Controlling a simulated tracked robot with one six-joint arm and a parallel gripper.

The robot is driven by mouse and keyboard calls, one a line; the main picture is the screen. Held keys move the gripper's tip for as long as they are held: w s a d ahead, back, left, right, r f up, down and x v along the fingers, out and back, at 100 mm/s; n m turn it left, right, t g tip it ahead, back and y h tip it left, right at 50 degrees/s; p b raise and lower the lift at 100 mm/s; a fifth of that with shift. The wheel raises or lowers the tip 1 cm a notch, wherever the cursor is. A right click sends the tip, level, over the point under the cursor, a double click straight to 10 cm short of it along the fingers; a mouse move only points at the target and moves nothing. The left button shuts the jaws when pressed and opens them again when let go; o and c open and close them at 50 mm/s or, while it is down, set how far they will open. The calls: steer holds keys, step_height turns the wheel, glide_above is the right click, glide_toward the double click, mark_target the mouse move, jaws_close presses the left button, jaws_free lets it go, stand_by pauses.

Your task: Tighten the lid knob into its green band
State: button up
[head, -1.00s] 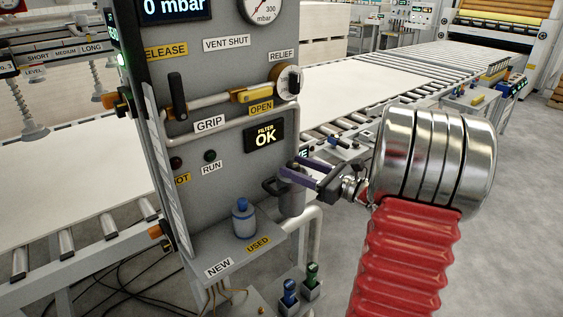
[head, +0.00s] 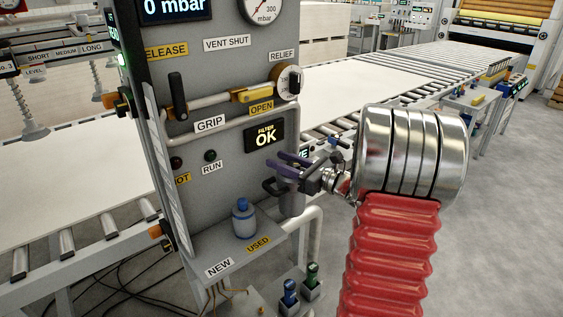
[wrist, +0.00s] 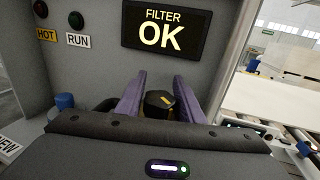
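The lid knob (wrist: 158,106) is a black knob with a yellow mark, low in the middle of the wrist view. My gripper (wrist: 160,90) has its two purple fingers apart, one on each side of the knob, with small gaps showing. In the head view my gripper (head: 281,163) is in front of the panel, above the grey filter pot (head: 291,205), and covers the lid and knob. No green band can be made out in either view.
The filter display (head: 264,135) reads OK. A blue-capped bottle (head: 244,220) stands on the shelf (head: 222,254), left of the pot. A pipe (head: 313,228) runs close on the right. The grey panel (head: 215,150) rises behind.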

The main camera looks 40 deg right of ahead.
steer(key=c, duration=0.6)
steer(key=shift+w+d+m+t+h, duration=0.15)
steer(key=shift+m+h, duration=0.4)
steer(key=shift+h, duration=0.3)
steer(key=shift+s+d+m+t+h, duration=0.15)
steer(key=shift+m+h, duration=0.4)
steer(key=shift+h, duration=0.3)
steer(key=shift+w, duration=0.1)
steer(key=o, duration=1)
steer(key=shift+o, duration=0.2)
